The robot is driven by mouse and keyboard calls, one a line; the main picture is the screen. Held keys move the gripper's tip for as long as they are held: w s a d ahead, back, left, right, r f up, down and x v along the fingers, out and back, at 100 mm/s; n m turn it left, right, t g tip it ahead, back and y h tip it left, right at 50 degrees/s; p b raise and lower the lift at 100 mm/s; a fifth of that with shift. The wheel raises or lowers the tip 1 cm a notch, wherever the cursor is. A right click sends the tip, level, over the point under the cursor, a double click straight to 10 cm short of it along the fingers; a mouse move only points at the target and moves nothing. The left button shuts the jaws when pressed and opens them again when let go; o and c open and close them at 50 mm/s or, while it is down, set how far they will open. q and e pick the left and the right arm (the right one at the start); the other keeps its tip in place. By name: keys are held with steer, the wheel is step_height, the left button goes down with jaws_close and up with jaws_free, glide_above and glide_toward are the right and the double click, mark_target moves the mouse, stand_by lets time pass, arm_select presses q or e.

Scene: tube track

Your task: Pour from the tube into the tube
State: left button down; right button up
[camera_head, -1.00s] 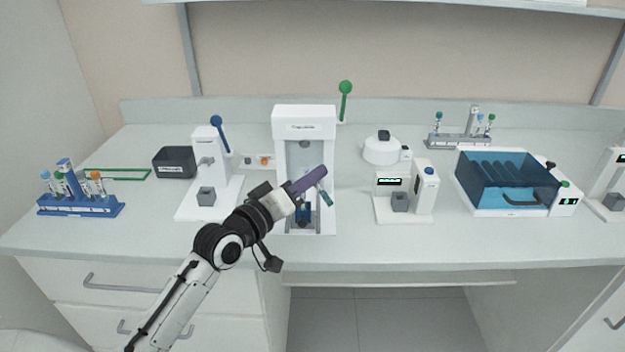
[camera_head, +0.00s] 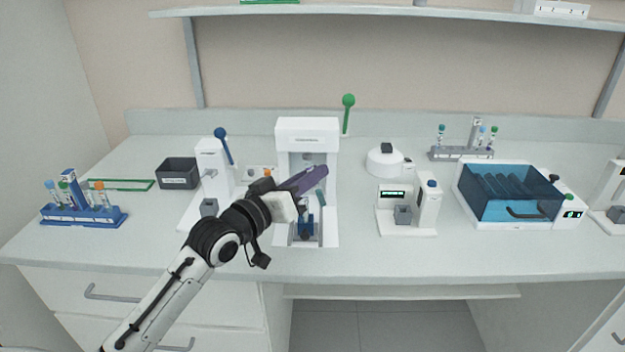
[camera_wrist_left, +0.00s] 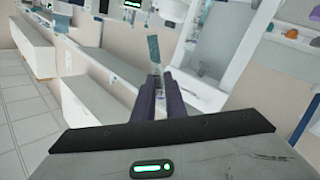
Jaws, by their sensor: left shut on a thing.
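My left gripper (camera_head: 325,172) has long purple fingers and is shut on a small teal tube (camera_head: 321,197). The tube hangs tilted at the fingertips, in front of the white station with the green lever (camera_head: 307,135). The tube's contents are too small to make out. My right gripper is not in view.
A blue rack (camera_head: 85,215) with several capped tubes stands at the left, beside a dark box (camera_head: 177,172). A white device with a blue lever (camera_head: 222,140) is left of the station. Right are a device with a display (camera_head: 405,212) and a blue-lidded bath (camera_head: 510,190).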

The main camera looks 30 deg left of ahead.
arm_select(q)
steer(key=d+m, duration=0.1)
steer(key=m, duration=0.1)
steer(key=d+m, duration=0.2)
steer(key=m, duration=0.1)
steer(key=shift+s, duration=0.15)
